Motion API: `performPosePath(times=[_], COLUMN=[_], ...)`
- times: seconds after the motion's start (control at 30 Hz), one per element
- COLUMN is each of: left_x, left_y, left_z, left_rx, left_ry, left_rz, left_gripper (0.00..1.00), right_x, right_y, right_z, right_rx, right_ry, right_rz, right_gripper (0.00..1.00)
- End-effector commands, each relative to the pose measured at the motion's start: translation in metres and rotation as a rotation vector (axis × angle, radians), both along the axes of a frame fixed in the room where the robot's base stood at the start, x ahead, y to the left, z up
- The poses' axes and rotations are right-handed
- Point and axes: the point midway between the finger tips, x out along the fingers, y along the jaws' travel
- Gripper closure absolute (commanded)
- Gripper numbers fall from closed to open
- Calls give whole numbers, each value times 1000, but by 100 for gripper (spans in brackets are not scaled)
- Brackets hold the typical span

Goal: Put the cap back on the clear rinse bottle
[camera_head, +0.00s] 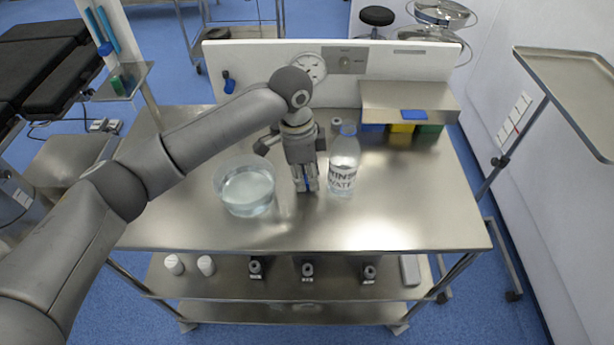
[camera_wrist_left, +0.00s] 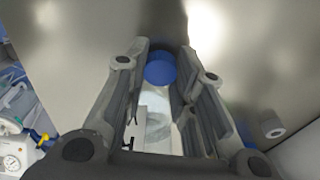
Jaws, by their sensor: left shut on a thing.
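The clear rinse bottle (camera_head: 343,172), with dark lettering on its side, stands upright on the steel table. My right gripper is not in view.
A clear bowl of water (camera_head: 247,190) stands left of the gripper. A steel riser shelf (camera_head: 440,101) at the back right carries a flat blue item (camera_head: 413,114), with coloured bins beneath. A white panel (camera_head: 400,60) closes the back. The table's front right is clear.

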Motion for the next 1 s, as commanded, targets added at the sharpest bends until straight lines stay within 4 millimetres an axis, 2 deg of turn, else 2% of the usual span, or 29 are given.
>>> performPosePath(times=[0.17,0.27,0.47,0.73,1.0], left_x=[1,-14,-51,-105,-135], left_y=[-1,-2,-7,-12,-15], left_z=[25,40,85,107,121], left_rx=[-3,-3,-4,-3,-1], left_ry=[-4,-4,-7,-4,-1], left_rz=[-1,-6,-7,-6,-2], left_gripper=[83,83,83,83,83], right_x=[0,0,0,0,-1], right_y=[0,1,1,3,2], right_z=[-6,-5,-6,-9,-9], right_rx=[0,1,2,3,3], right_ry=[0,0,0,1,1], right_rz=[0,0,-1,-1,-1], right_gripper=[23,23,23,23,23])
